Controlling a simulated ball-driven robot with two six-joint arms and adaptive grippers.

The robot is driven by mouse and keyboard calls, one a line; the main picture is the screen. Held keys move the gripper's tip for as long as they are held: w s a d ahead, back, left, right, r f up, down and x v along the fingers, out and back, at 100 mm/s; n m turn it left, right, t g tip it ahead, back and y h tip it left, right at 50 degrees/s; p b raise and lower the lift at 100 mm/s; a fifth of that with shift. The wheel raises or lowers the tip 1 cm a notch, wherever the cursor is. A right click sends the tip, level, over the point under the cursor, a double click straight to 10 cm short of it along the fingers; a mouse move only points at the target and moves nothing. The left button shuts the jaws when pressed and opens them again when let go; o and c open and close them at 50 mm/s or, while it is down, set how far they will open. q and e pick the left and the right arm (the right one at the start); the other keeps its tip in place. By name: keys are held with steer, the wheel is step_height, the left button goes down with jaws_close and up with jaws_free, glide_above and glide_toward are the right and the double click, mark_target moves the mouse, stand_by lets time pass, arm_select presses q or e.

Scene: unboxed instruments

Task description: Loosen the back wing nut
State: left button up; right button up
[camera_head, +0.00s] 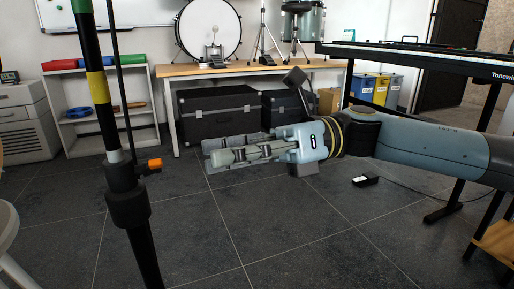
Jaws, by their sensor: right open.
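A black upright stand (128,208) with green, yellow and white bands rises at the left, close to me. An orange wing nut (154,165) sticks out to the right from its collar; it is the only wing nut I can make out, and I cannot tell if it is the back one. My right gripper (214,156) reaches in from the right with its fingers pointing left. It is open and empty, to the right of the wing nut in the picture and apart from it. My left gripper is not in view.
A wooden bench (240,69) with black cases under it stands behind. A white shelf (91,100) is at back left, a keyboard (420,58) at right. A small black pedal (365,181) with a cable lies on the floor. The tiled floor (260,235) in front is clear.

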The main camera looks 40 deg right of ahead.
steer(key=shift+v, duration=2.05)
